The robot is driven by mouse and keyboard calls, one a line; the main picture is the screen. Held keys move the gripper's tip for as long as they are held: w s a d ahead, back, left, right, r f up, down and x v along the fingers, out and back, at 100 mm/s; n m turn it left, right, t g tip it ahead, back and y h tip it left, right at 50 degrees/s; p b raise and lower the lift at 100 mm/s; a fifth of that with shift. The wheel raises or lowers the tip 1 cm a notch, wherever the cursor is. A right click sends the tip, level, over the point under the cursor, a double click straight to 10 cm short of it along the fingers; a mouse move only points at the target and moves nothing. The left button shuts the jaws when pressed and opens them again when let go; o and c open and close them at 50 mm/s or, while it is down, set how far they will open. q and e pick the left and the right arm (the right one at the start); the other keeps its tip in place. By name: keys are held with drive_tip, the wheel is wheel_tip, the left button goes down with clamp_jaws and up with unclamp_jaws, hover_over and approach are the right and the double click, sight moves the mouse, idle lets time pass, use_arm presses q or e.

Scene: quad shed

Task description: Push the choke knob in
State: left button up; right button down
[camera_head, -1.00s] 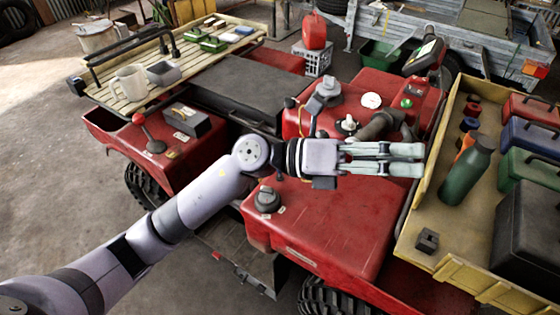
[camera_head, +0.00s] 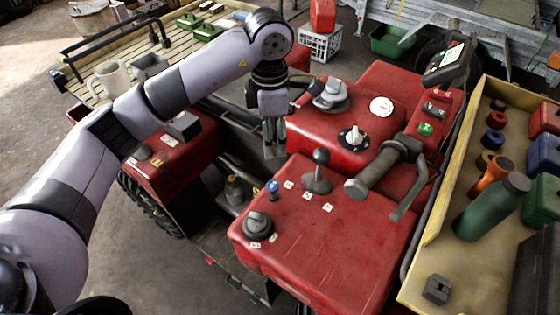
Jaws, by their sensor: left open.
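A blue-topped knob (camera_head: 272,187) stands up on a short stem near the left edge of the red body. It looks like a pull knob, but the small labels are unreadable, so I cannot tell for sure that it is the choke. My left gripper (camera_head: 274,152) points down just behind the blue knob, apart from it. Its fingers are open, look close together from here, and hold nothing visible. My right gripper is not in view.
A black lever (camera_head: 318,170), a dark rotary knob (camera_head: 257,225) and a black-and-white dial knob (camera_head: 352,137) surround the blue knob. The handlebar grip (camera_head: 375,165) is to the right. A yellow tray (camera_head: 425,255) holds a green bottle (camera_head: 490,207). The front red surface is clear.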

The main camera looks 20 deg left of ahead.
use_arm(q)
drive_tip(key=p, duration=0.2)
hover_over(272, 185)
wheel_tip(272, 185, down, 6)
wheel_tip(272, 185, down, 10)
drive_tip(key=shift+d+r+p, duration=0.1)
drive_tip(key=shift+r+p, duration=0.15)
drive_tip(key=shift+p, duration=1)
drive_tip(key=shift+f, duration=0.5)
drive_tip(key=c, duration=0.6)
clamp_jaws()
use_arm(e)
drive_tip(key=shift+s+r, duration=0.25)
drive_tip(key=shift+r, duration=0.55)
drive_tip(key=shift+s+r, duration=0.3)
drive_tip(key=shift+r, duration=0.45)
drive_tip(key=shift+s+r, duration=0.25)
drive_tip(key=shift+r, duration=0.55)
use_arm(q)
drive_tip(key=shift+f, duration=0.1)
